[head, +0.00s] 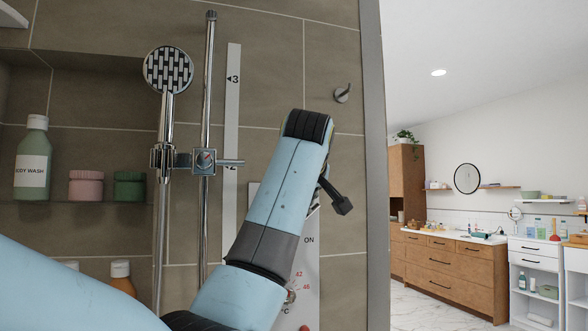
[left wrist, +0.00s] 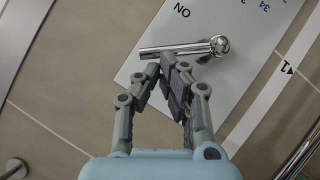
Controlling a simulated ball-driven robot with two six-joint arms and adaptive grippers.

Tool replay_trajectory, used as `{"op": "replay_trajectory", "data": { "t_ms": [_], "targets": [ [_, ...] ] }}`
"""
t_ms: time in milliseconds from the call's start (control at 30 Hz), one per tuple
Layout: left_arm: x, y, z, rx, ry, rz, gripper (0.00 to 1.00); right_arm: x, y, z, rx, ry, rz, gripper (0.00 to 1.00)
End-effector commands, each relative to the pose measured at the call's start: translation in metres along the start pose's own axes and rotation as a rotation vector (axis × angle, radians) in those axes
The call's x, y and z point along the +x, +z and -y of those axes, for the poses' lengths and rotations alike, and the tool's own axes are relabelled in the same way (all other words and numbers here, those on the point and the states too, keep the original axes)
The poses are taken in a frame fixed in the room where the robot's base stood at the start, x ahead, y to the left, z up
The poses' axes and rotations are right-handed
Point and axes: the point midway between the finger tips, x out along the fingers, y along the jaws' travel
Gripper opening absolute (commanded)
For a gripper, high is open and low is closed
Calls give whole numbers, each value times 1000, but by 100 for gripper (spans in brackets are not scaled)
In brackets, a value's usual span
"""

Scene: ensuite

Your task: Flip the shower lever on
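The shower panel is a white plate with "ON" and temperature numbers (head: 309,262); it also shows in the left wrist view (left wrist: 222,85). The chrome shower lever (left wrist: 185,50) is a bar extending left from a round pivot, with "ON" printed above it in the left wrist view. In the head view the lever is hidden behind my left arm. My left gripper (left wrist: 161,66) has its fingertips drawn together, with nothing seen between them. The tips are right at the lever's lower side near its middle; I cannot tell whether they touch. My right gripper is not in view.
A hand shower (head: 168,72) hangs on a chrome rail (head: 208,100) left of the panel. A wall hook (head: 342,94) is at upper right. Shelves at left hold a body wash bottle (head: 33,160) and jars. A room with wooden cabinets (head: 455,262) lies right of the tiled wall's edge.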

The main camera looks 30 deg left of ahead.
Motion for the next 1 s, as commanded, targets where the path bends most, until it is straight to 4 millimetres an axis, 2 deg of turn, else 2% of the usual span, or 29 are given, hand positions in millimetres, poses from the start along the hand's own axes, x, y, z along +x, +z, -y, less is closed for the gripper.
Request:
{"op": "replay_trajectory", "data": {
  "t_ms": [33,100,233,400,567,1000],
  "targets": [
    [-2,-3,-7,38,-26,2,0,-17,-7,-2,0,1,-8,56],
    [0,1,-9,94,-62,1,0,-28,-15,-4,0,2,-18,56],
    [6,8,-11,192,-129,0,0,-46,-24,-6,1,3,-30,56],
    [12,18,-11,307,-205,0,0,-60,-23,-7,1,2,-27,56],
    [16,24,-9,392,-262,-2,0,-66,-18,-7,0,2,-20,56],
    [22,31,-6,386,-259,-3,0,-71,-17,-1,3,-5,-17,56]
  ]
}}
